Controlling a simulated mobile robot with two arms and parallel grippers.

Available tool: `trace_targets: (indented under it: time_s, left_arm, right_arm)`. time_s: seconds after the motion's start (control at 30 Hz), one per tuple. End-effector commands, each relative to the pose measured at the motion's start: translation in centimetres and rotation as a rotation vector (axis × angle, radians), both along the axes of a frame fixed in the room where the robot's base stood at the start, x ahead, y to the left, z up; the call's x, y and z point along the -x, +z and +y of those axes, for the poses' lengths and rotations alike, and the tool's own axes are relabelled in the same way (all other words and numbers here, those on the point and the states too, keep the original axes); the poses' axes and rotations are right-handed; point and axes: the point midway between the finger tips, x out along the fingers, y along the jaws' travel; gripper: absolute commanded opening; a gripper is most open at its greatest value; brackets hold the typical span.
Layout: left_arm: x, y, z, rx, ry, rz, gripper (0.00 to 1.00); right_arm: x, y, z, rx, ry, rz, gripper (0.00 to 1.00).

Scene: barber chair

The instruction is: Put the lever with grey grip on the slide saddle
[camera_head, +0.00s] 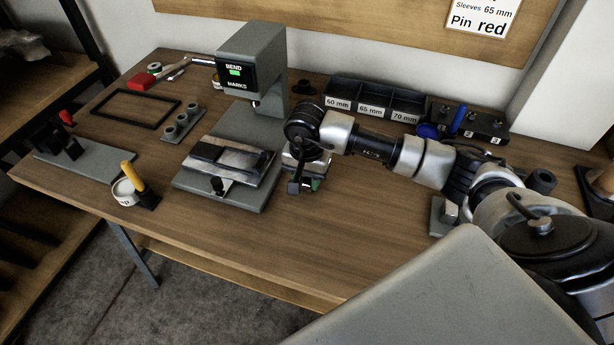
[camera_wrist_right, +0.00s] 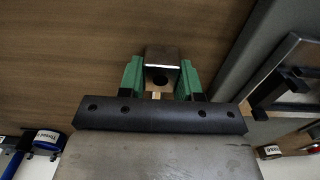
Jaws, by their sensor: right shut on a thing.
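My right gripper (camera_head: 299,181) is shut, its green fingers (camera_wrist_right: 160,78) on both sides of a metal block with a round hole (camera_wrist_right: 160,62). I take this block as the end of the lever with grey grip; no grey grip can be made out. The gripper is just right of the slide saddle (camera_head: 247,163), the silver plate with a dark block on the grey base in front of the bending machine. In the head view the arm and gripper hide most of the held piece. My left gripper is not in view.
The bending machine (camera_head: 250,62) stands behind the saddle. Bins (camera_head: 372,96) and a dark holder with a blue handle (camera_head: 468,125) are behind my right arm. A yellow-handled piece (camera_head: 139,180) and white ring stand left. Bare wood lies in front of the gripper.

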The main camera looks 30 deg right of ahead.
Motion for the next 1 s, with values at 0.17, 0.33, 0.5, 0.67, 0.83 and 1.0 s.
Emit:
trace_targets:
  time_s: [0.17,0.33,0.5,0.67,0.83,1.0]
  left_arm:
    - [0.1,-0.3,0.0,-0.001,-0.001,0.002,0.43]
    - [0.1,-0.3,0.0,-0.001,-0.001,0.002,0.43]
    - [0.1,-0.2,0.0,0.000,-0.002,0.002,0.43]
    - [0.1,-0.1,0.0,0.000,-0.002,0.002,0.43]
    - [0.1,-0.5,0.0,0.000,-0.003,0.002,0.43]
    - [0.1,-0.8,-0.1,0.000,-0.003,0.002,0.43]
  right_arm:
    - [0.0,-0.2,0.0,0.000,0.000,0.000,0.48]
    - [0.0,-0.2,0.0,0.000,0.000,0.000,0.59]
    - [0.0,-0.1,0.0,0.000,0.000,0.000,0.59]
    - [-0.1,0.9,0.0,0.000,0.000,-0.005,0.59]
    - [-0.1,4.3,0.0,0.000,0.000,-0.008,0.59]
    - [-0.1,8.0,0.0,0.001,0.000,-0.006,0.59]
